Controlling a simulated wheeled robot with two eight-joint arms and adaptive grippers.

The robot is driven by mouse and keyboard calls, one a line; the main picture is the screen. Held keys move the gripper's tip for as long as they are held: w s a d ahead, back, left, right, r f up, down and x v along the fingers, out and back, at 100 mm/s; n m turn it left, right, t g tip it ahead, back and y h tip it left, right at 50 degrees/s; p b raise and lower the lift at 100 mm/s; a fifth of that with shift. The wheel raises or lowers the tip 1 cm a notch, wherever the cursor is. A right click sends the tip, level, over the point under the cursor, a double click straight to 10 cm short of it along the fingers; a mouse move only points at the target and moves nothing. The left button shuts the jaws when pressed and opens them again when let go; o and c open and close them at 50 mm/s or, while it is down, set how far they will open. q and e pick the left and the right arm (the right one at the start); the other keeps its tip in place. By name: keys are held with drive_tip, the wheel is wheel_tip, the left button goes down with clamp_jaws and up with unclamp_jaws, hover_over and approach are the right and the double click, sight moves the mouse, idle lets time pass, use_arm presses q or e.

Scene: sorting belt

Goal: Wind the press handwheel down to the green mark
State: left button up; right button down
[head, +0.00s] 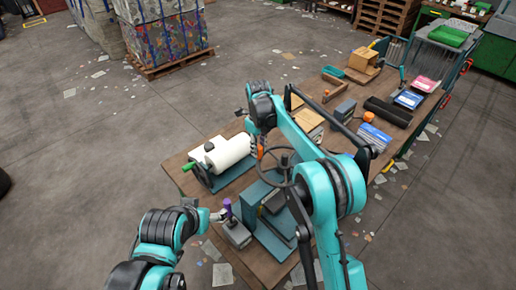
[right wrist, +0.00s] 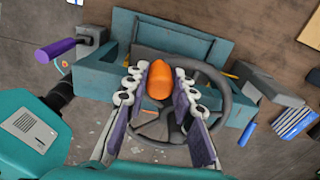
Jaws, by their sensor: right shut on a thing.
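The press handwheel (head: 291,178) is a dark spoked wheel on a teal press (head: 268,232) on the wooden table. It also shows in the right wrist view (right wrist: 228,112). An orange knob (right wrist: 159,80) stands on its rim. My right gripper (right wrist: 160,92) is shut on this knob, with a finger on each side; in the head view it reaches down to the wheel's left side (head: 257,143). My left gripper (head: 216,215) is low, near a small grey box with a purple lever (head: 228,208); its fingers are too small to read. I cannot make out the green mark.
A white roll on a teal stand (head: 225,153) is left of the press. A grey box (head: 344,110), blue packets (head: 374,137) and a black roll (head: 388,111) lie farther along the table. My right arm crosses above the table. Open floor lies to the left.

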drive_tip(key=shift+w, duration=0.1)
drive_tip(key=c, duration=1.3)
unclamp_jaws()
drive_tip(key=shift+o, duration=0.2)
wheel_tip(320, 180, up, 12)
